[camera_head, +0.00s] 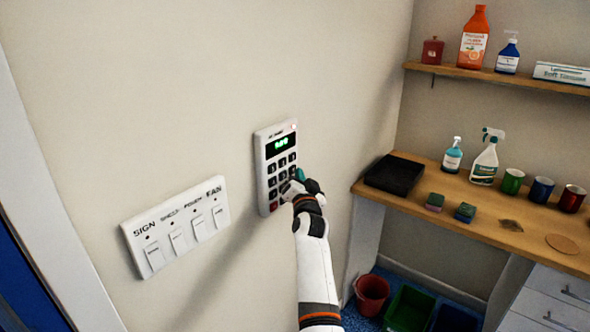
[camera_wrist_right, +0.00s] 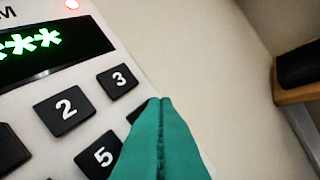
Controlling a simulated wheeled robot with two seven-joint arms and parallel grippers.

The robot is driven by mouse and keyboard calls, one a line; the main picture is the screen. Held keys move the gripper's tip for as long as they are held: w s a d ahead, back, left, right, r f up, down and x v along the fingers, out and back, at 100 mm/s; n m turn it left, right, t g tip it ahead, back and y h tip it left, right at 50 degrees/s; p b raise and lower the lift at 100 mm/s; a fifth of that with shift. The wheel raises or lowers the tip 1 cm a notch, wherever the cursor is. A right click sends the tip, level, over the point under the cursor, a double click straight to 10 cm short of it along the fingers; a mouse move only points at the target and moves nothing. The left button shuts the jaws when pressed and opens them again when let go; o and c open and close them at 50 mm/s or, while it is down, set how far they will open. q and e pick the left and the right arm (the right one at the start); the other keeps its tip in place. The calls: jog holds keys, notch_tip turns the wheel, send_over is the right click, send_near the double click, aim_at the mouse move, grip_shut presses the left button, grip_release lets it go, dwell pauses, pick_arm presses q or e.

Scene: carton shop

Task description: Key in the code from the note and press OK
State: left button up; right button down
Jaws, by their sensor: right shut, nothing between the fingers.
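The white wall keypad (camera_head: 261,172) has dark keys and a lit green display (camera_head: 278,143). In the right wrist view the display (camera_wrist_right: 55,43) shows green asterisks, with a red light (camera_wrist_right: 72,4) above it. The 3 key (camera_wrist_right: 119,81), 2 key (camera_wrist_right: 65,108) and 5 key (camera_wrist_right: 102,155) are readable there. My right gripper (camera_head: 299,175) is shut and empty, its teal fingertips (camera_wrist_right: 160,103) at the keypad's right side, below the 3 and right of the 5. They hide the key there; I cannot tell whether they touch it. No note is visible.
A switch panel (camera_head: 143,226) with several labelled switches is on the wall left of the keypad. At right, a wooden counter (camera_head: 430,195) holds a black tray (camera_head: 394,175), spray bottles and cups. A shelf (camera_head: 520,78) is above, bins (camera_head: 371,295) below.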

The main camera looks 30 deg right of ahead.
jog(key=shift+s+d, duration=0.1)
jog(key=shift+s, duration=0.25)
jog(key=s, duration=0.1)
jog(key=s+d+p, duration=0.1)
jog(key=s, duration=0.1)
jog(key=s+d+p, duration=0.1)
jog(key=shift+s, duration=0.3)
dwell(2.5)
jog(key=s+f+n, duration=0.1)
jog(key=n, duration=0.4)
jog(key=s+d+f+n, duration=0.1)
jog(key=n, duration=0.5)
jog(key=s+f+n, duration=0.1)
jog(key=f+n, duration=0.1)
jog(key=n, duration=0.4)
jog(key=shift+s+d+g, duration=0.3)
